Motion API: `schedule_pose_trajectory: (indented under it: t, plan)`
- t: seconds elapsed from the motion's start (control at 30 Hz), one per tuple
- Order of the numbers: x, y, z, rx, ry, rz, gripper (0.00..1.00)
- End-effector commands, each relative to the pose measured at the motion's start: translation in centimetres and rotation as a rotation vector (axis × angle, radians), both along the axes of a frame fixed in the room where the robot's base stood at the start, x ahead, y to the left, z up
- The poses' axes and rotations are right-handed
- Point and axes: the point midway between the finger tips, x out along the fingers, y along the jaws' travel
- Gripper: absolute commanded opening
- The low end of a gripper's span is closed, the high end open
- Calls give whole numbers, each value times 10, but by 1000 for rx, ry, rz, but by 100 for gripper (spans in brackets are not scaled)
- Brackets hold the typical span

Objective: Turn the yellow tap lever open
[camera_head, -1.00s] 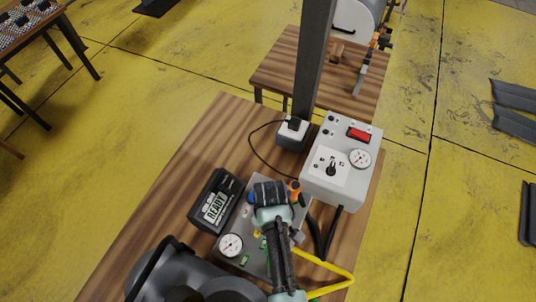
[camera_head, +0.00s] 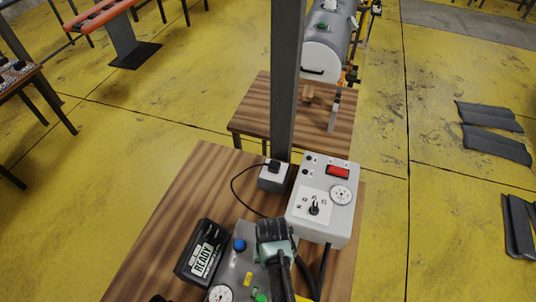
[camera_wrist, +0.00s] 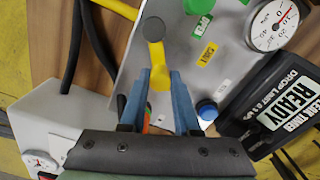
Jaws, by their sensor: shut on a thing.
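The yellow tap lever (camera_wrist: 158,60) is on a grey panel (camera_wrist: 185,55) in the wrist view, its rounded end toward the top. My gripper (camera_wrist: 160,78) has its two blue fingers on either side of the lever and is shut on it. In the head view my wrist covers the lever and fingertips. A yellow "SUPPLY"-like label (camera_wrist: 207,54), too small to read surely, and a green label (camera_wrist: 202,27) sit beside the lever. A blue knob (camera_wrist: 207,110) is right of the fingers.
A black box reading READY (camera_head: 202,252) stands left of the panel. A white control box (camera_head: 325,200) with a red switch stands behind it to the right. A dark post (camera_head: 284,80) rises behind. A dial gauge (camera_wrist: 271,24) and black hoses (camera_wrist: 82,50) are close to my gripper.

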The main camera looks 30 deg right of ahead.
Motion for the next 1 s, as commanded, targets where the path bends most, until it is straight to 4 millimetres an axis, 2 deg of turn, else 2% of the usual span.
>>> schedule_pose_trajectory:
  t: [0.67, 0.7, 0.83, 0.87, 1.0]
  plan:
    - [-1, -4, 1, -2, -3, -67, 0]
    - [-1, -4, 1, -2, -3, -67, 34]
    - [-1, -4, 0, -1, -2, -66, 57]
    - [-1, -4, 0, -1, -2, -66, 60]
    - [-1, -4, 0, -1, -1, -65, 60]
